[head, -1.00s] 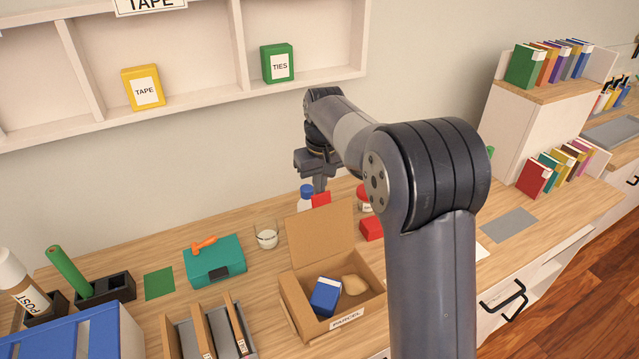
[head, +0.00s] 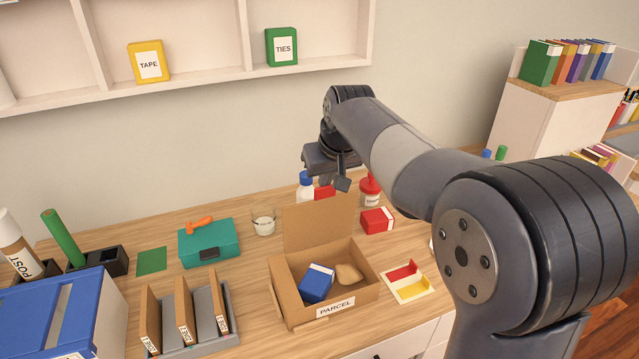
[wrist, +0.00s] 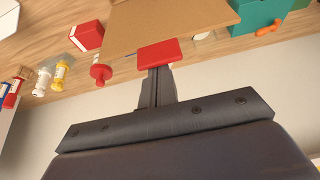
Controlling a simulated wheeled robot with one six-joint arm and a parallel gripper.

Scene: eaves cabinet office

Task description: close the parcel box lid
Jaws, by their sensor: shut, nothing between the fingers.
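The cardboard parcel box (head: 285,299) stands on the desk with its lid (head: 317,222) raised upright at the back. Inside it lie a blue box (head: 316,283) and a tan lumpy item (head: 348,274). My gripper (head: 342,184) is shut and empty, above and behind the raised lid. In the wrist view, the gripper's closed fingers (wrist: 156,80) point toward the lid's back (wrist: 165,22), with a red block (wrist: 160,53) at their tips in the picture. I cannot tell whether the fingers touch the red block.
A teal case (head: 209,243) with an orange tool and a glass cup (head: 263,220) stand left of the lid. A red box (head: 377,220), a red-capped bottle (head: 369,190) and a red-yellow tray (head: 408,283) are on the right. A blue-capped bottle (head: 305,187) stands behind.

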